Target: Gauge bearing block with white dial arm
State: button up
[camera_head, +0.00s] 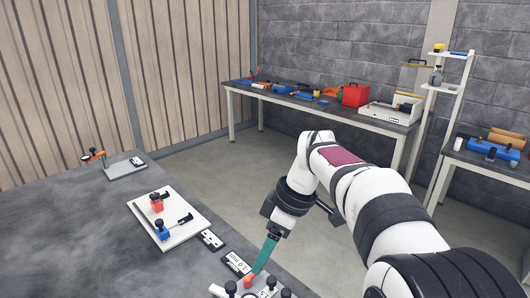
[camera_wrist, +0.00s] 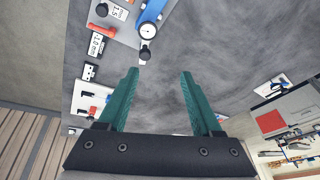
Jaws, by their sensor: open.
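My gripper (camera_wrist: 160,82) is open and empty in the wrist view, its two green fingers spread over the grey table. Ahead of the fingertips is a blue arm-like part with a white round face (camera_wrist: 147,32), which may be the dial arm; it is apart from the fingers. It sits over a grey plate (camera_wrist: 122,34) with a 1.5 label. In the head view my gripper (camera_head: 256,272) hangs low at the front edge, close to a red part (camera_head: 250,281) and black knobs; the lower frame edge cuts this fixture off. I cannot tell which part is the bearing block.
A white board (camera_head: 180,226) carries a red block (camera_head: 156,203) and a blue block (camera_head: 163,229). A label plate (camera_head: 235,263) lies near my gripper. Another fixture (camera_head: 125,168) stands at the table's far end. The left of the table is bare.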

jog(key=s+d+f+m, duration=0.2)
jog(key=s+m, duration=0.4)
jog(key=s, duration=0.3)
jog(key=s+d+f+m+h, duration=0.1)
jog(key=s+d+f+m, duration=0.1)
jog(key=s+m, duration=0.5)
jog(key=s+d+f+m+h, duration=0.1)
jog(key=s+d+f+m, duration=0.1)
jog(key=s+m, duration=0.5)
jog(key=s+d, duration=0.1)
jog(key=s, duration=0.3)
jog(key=shift+s+f, duration=0.3)
dwell(0.7)
